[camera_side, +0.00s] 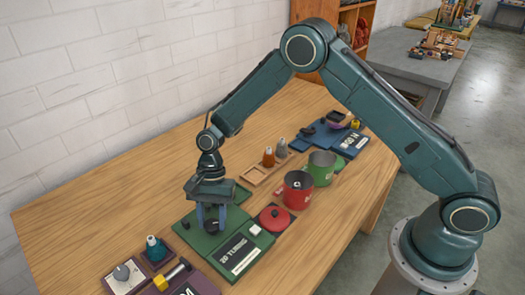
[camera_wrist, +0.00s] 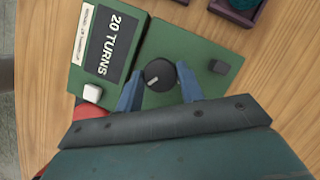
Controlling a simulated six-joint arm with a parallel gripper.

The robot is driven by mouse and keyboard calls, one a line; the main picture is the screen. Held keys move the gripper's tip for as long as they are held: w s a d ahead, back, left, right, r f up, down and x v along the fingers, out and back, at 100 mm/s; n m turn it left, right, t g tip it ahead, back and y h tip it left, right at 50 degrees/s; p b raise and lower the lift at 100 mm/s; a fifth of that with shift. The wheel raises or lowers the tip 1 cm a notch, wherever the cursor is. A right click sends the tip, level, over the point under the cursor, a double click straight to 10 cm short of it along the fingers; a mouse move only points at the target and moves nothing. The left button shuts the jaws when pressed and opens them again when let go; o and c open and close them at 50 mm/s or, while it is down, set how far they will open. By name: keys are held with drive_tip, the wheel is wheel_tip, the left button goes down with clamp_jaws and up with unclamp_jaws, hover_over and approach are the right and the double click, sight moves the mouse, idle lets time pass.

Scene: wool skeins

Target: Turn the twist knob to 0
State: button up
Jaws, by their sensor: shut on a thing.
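The twist knob (camera_wrist: 158,76) is a round black knob with a light pointer mark, on a green panel (camera_wrist: 150,41). In the wrist view the blue fingers of my gripper (camera_wrist: 159,92) stand on either side of the knob. In the side view my gripper (camera_side: 211,222) points down onto the panel and is shut on the knob (camera_side: 212,227), which is partly hidden between the fingers. A dark display on the panel (camera_side: 236,254) reads "20 TURNS". Any scale around the knob is too small to read.
The panel also carries a white button (camera_wrist: 92,93) and a small black block (camera_wrist: 219,67). A red pot (camera_side: 297,191), a red lid (camera_side: 274,218) and a green pot (camera_side: 321,167) stand close by. Bare wood is at the left.

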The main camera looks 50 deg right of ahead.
drive_tip(key=shift+n, duration=0.3)
drive_tip(key=n+h, duration=0.1)
drive_tip(key=n, duration=0.2)
drive_tip(key=n+g+h, duration=0.1)
drive_tip(key=n, duration=0.2)
drive_tip(key=shift+w+a+r+g, duration=0.1)
drive_tip(key=shift+w+a+g, duration=0.1)
drive_tip(key=shift+g, duration=0.1)
drive_tip(key=n+h, duration=0.1)
drive_tip(key=n, duration=0.2)
drive_tip(key=n+h, duration=0.1)
drive_tip(key=n, duration=0.1)
drive_tip(key=shift+a+n, duration=0.15)
drive_tip(key=shift+n, duration=0.25)
drive_tip(key=n+h, duration=0.1)
drive_tip(key=n, duration=0.2)
drive_tip(key=n+h, duration=0.1)
drive_tip(key=n, duration=0.2)
drive_tip(key=shift+s+a+t, duration=0.1)
drive_tip(key=shift+a+t, duration=0.05)
drive_tip(key=shift+t, duration=0.25)
drive_tip(key=n+t, duration=0.1)
drive_tip(key=n, duration=0.2)
drive_tip(key=n+h, duration=0.1)
drive_tip(key=n, duration=0.2)
drive_tip(key=shift+s+a+t+h, duration=0.1)
drive_tip(key=shift+t+h, duration=0.2)
drive_tip(key=shift+t, duration=0.1)
drive_tip(key=o, duration=1)
drive_tip(key=shift+c, duration=0.2)
